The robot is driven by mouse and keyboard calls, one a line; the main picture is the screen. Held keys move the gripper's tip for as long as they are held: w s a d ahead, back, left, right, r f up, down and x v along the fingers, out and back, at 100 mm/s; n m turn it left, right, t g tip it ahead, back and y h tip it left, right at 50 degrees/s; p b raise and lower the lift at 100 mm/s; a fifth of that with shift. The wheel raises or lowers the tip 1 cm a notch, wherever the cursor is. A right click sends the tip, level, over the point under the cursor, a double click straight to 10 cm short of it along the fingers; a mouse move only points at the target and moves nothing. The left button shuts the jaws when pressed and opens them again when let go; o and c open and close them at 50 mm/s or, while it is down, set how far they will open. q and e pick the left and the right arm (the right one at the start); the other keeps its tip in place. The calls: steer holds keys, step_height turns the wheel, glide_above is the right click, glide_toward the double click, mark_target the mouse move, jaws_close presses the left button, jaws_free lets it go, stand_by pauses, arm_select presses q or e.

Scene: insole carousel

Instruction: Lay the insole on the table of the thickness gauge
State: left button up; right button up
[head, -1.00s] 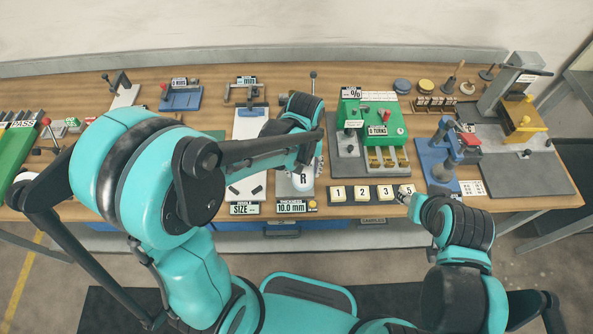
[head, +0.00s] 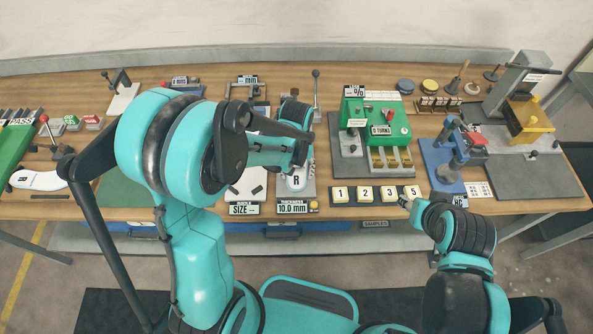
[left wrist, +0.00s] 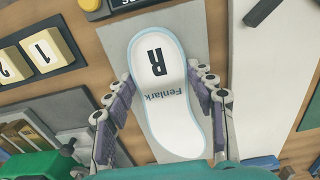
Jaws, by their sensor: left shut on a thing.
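The white insole (head: 296,183), marked R, lies over the grey plate of the thickness gauge, whose label (head: 297,207) reads 10.0 mm. In the left wrist view the insole (left wrist: 160,62) shows its R and "Fenlark" print, with the grey plate (left wrist: 213,45) visible around it. My left gripper (left wrist: 160,80) is shut on the insole, one finger along each long edge. In the head view the left gripper (head: 293,165) is partly hidden by its own arm. Whether the insole touches the plate, I cannot tell. My right gripper (head: 405,201) is by the number blocks; its jaws are too small to read.
Number blocks (head: 364,194) stand just right of the gauge, with a green device (head: 375,122) behind them. A clipboard-like size gauge (head: 243,190) is close on the left. Another white insole (head: 38,180) lies at the far left of the bench.

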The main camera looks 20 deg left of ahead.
arm_select(q)
steer(key=o, duration=1.1)
steer(key=shift+r+p, duration=0.3)
steer(key=shift+p, duration=0.1)
step_height(320, 180, up, 12)
steer(key=f+p, duration=0.1)
steer(key=p, duration=0.2)
steer(key=s+a+r+m+t, duration=0.1)
steer(key=s+r+t, duration=0.1)
steer(key=s, duration=0.1)
steer(key=s+a+r+m+t, duration=0.1)
steer(key=s+a+r+t, duration=0.1)
steer(key=s+r, duration=0.1)
steer(key=s+a+r+t, duration=0.1)
steer(key=s+r+t, duration=0.2)
steer(key=s, duration=0.1)
steer(key=shift+s+a+m, duration=0.15)
steer(key=shift+a+m, duration=0.2)
steer(key=shift+m, duration=0.05)
steer(key=shift+f, duration=0.1)
